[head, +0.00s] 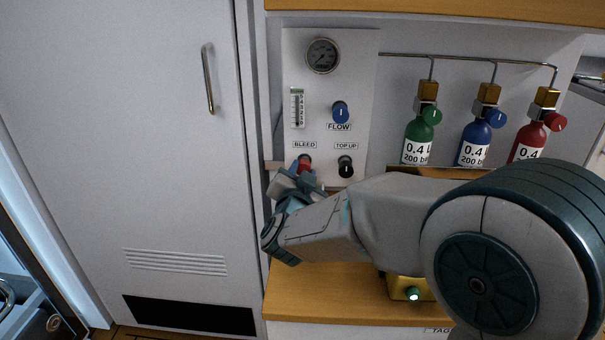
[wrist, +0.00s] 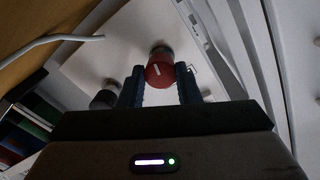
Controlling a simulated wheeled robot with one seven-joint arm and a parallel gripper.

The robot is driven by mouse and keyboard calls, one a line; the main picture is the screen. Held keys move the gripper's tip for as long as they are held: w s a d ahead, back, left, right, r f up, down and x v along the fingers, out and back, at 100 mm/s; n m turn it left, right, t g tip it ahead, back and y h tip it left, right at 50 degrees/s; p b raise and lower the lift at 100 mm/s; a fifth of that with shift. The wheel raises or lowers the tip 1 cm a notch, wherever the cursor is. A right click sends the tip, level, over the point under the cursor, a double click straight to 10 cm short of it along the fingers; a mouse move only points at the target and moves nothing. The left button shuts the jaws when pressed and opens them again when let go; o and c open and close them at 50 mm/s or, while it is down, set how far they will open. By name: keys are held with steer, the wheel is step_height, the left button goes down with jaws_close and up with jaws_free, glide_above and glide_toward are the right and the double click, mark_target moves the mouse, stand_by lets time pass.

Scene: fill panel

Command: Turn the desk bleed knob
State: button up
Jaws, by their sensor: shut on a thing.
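The red bleed knob (head: 304,163) sits under the BLEED label at the lower left of the white fill panel (head: 300,60). It also shows in the wrist view (wrist: 159,73), with a white pointer line tilted from upright. My gripper (head: 303,172) reaches the panel from below. In the wrist view its two dark fingers (wrist: 160,86) stand on either side of the knob, shut on it. In the head view the fingers and my wrist partly cover the knob's lower part.
The black TOP UP knob (head: 345,166) is close to the right, and the blue FLOW knob (head: 340,112) is above. Green, blue and red bottles (head: 420,139) stand at the right. A yellow box with a lit green button (head: 412,292) sits on the wooden desk (head: 330,290). A white cabinet door (head: 130,150) is left.

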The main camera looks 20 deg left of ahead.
steer(key=o, duration=1)
steer(key=shift+c, duration=0.2)
steer(key=shift+s, duration=0.1)
steer(key=s, duration=0.4)
steer(key=s+d, duration=0.1)
steer(key=s, duration=0.4)
steer(key=s+d+p, duration=0.1)
steer(key=s, duration=0.3)
steer(key=shift+s+d, duration=0.25)
